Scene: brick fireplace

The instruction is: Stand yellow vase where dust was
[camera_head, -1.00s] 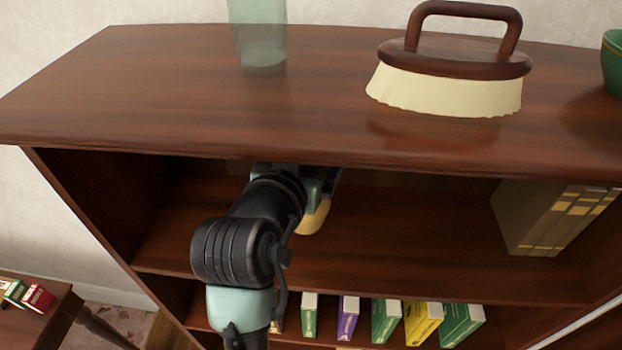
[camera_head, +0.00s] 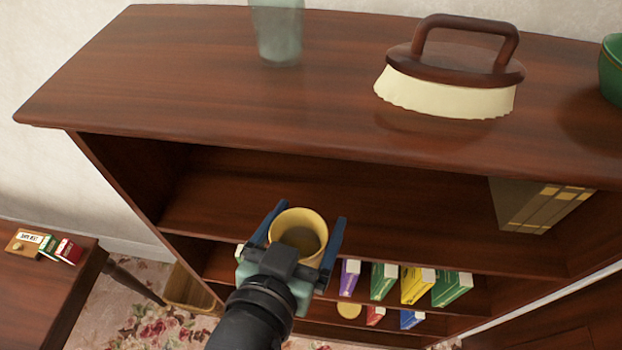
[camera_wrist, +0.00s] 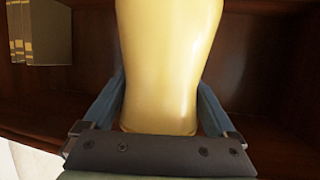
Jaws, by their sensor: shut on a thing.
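The yellow vase (camera_head: 299,224) is upright between the fingers of my gripper (camera_head: 303,240), its open mouth showing from above in the head view. My gripper is shut on it, with one blue finger on each side. In the wrist view the vase (camera_wrist: 170,70) fills the middle, and the fingers press at its lower sides. It is held in front of the bookcase, near the upper shelf (camera_head: 400,220). No dust can be made out in these frames.
On the bookcase top (camera_head: 210,80) stand a brush with a brown handle (camera_head: 450,75), a glass vase (camera_head: 277,30) and a green bowl (camera_head: 612,70). Books (camera_head: 540,205) stand at the upper shelf's right; its middle is bare. A small table (camera_head: 60,290) is at left.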

